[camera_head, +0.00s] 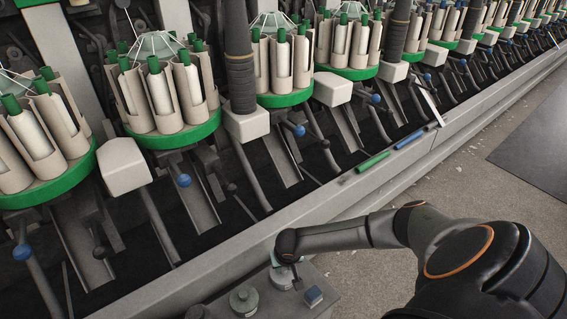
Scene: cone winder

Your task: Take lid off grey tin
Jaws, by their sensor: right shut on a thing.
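My right arm comes in from the lower right, and my right gripper (290,270) is at the near grey cabinet top, shut at the top of a small round grey tin (281,282). The gripper covers much of this tin, and its lid is mostly hidden; I cannot tell whether the lid is raised from the tin. A second round grey tin (244,299) with a knob-like top stands to the left on the same surface. My left gripper is not in view.

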